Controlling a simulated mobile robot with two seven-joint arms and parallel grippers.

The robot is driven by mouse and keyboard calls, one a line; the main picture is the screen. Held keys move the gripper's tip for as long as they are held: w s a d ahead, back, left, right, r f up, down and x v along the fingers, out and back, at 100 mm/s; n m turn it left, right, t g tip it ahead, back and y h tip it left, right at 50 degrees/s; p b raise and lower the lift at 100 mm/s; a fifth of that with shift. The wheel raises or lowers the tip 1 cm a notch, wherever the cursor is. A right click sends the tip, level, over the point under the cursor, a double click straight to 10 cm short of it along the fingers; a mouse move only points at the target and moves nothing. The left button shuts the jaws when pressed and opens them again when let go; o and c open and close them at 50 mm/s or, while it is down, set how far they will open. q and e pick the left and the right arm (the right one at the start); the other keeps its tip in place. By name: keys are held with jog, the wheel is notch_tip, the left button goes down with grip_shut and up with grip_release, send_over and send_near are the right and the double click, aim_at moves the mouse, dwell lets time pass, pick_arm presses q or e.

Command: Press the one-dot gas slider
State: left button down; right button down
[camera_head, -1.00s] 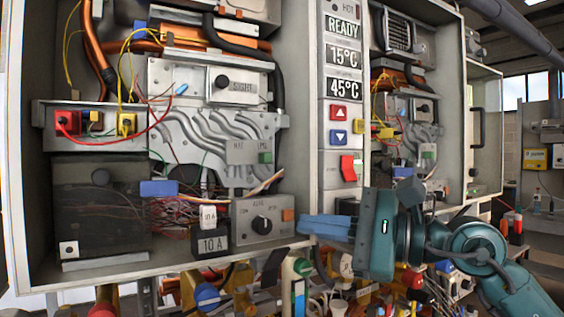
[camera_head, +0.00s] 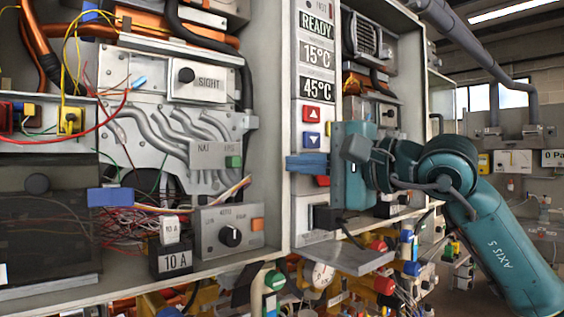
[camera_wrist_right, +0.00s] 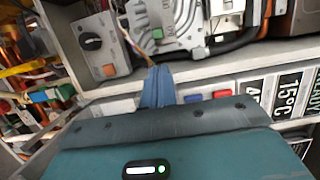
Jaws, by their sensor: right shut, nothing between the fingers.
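The gas slider panel marked NAT and LPG (camera_head: 207,150) is on the metal manifold inside the open heater cabinet. Its green slider (camera_head: 233,161) sits at the right end, under LPG; no dots are readable. The green piece also shows in the right wrist view (camera_wrist_right: 157,33). My right gripper (camera_head: 290,163) is shut and empty, its blue fingers pointing left across the cabinet's front frame. The fingertips are to the right of the green slider and appear apart from it. In the right wrist view the shut fingers (camera_wrist_right: 156,72) point toward the panel. My left gripper is not in view.

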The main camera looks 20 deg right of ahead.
aim_at(233, 162)
pick_arm(q)
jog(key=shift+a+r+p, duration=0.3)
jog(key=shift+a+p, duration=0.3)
jog(key=shift+p, duration=0.65)
pick_arm(e)
jog(key=x, duration=0.9)
jog(key=a+b, duration=0.1)
jog(key=s+a, duration=0.1)
jog(key=a, duration=0.1)
jog(key=a+b, duration=0.1)
jog(key=shift+s+a+f+b, duration=0.2)
jog(key=shift+s+b, duration=0.1)
jog(key=shift+s, duration=0.1)
jog(key=shift+s+a+r, duration=0.1)
jog(key=shift+s+a, duration=0.05)
jog(key=shift+a, duration=0.1)
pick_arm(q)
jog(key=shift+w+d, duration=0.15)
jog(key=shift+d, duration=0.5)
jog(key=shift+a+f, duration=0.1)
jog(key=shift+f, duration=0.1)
